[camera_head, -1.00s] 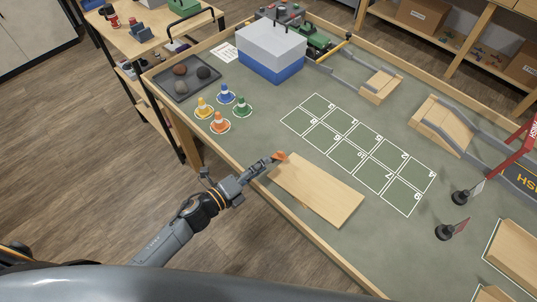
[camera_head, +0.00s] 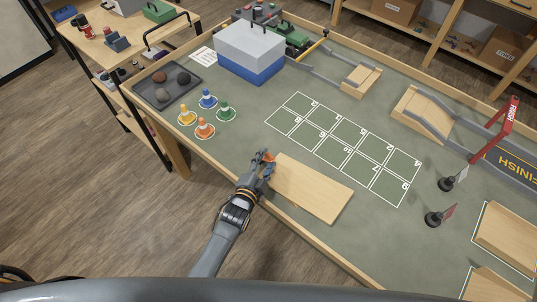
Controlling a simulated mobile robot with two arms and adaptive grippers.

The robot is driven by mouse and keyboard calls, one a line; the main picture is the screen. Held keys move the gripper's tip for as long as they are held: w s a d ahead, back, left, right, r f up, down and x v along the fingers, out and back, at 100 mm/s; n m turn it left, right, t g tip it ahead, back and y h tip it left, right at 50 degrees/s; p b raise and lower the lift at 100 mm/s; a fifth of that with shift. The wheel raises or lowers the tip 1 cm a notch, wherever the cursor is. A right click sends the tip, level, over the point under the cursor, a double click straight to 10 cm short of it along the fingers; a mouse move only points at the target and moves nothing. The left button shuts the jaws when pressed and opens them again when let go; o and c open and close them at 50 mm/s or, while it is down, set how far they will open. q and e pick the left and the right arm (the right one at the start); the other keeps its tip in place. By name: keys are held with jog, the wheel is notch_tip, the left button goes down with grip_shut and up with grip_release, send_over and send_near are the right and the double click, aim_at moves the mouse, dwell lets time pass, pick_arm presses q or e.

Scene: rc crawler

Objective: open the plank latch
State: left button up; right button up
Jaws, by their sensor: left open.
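A light wooden plank (camera_head: 314,190) lies flat on the green table top near its front edge. A small orange piece (camera_head: 269,157), which looks like the latch, is at the plank's left end. My left gripper (camera_head: 265,162) is open, with its fingers right at the orange piece and partly covering it. I cannot tell whether the fingers touch it. My right gripper is not in view.
A white grid (camera_head: 345,145) is marked beyond the plank. Several small cones (camera_head: 205,128) stand to the left, near a dark tray of rocks (camera_head: 144,97). A blue and grey box (camera_head: 250,72) stands behind. Flags (camera_head: 434,219) stand at right.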

pick_arm(q)
jog(key=shift+x, duration=1.45)
